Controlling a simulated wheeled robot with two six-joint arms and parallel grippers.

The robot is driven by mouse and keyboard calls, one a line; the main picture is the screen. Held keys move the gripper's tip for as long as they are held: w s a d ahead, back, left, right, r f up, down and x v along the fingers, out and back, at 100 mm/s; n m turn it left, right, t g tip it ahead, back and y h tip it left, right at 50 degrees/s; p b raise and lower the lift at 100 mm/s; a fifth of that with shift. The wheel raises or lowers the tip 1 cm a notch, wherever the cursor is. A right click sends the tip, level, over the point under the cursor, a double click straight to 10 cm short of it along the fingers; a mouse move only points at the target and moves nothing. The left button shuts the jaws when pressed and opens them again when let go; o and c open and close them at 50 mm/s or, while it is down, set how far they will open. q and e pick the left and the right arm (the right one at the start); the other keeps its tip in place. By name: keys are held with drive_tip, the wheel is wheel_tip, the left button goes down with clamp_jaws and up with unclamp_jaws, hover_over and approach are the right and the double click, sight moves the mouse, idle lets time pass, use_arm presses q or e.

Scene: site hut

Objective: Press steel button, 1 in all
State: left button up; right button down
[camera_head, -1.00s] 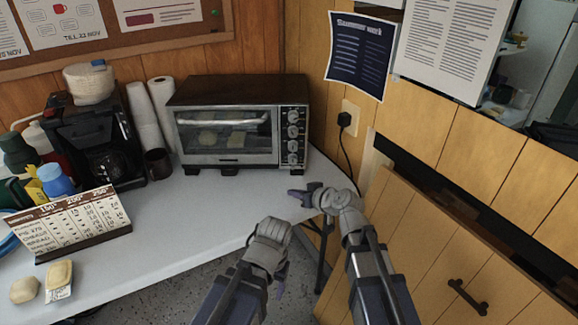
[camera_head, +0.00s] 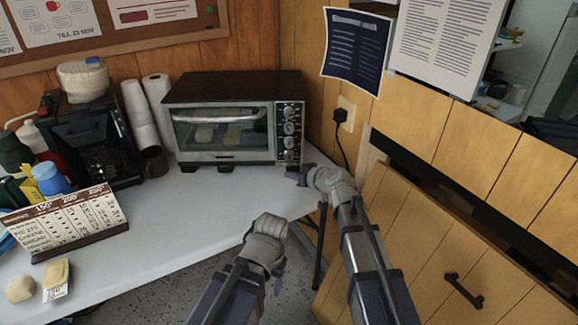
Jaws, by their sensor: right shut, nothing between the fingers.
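The toaster oven (camera_head: 222,143) stands on the white table, with food behind its glass door. Its control panel (camera_head: 289,135) at the right has a column of steel-coloured round controls; I cannot tell which of them is the steel button. My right gripper (camera_head: 293,173) is shut and empty, just in front of the panel's lower end; I cannot tell whether it touches the oven. My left gripper (camera_head: 280,272) is low at the table's front edge, mostly hidden behind its own wrist, and its jaws cannot be made out.
The table (camera_head: 185,220) is clear before the oven.

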sight(291, 168)
drive_tip(key=shift+w, duration=1.05)
drive_tip(key=shift+w, duration=0.15)
idle(1.1)
drive_tip(key=shift+w, duration=0.25)
drive_tip(key=shift+w, duration=0.4)
idle(0.7)
drive_tip(key=shift+s, duration=0.85)
drive_tip(key=shift+s, duration=2.5)
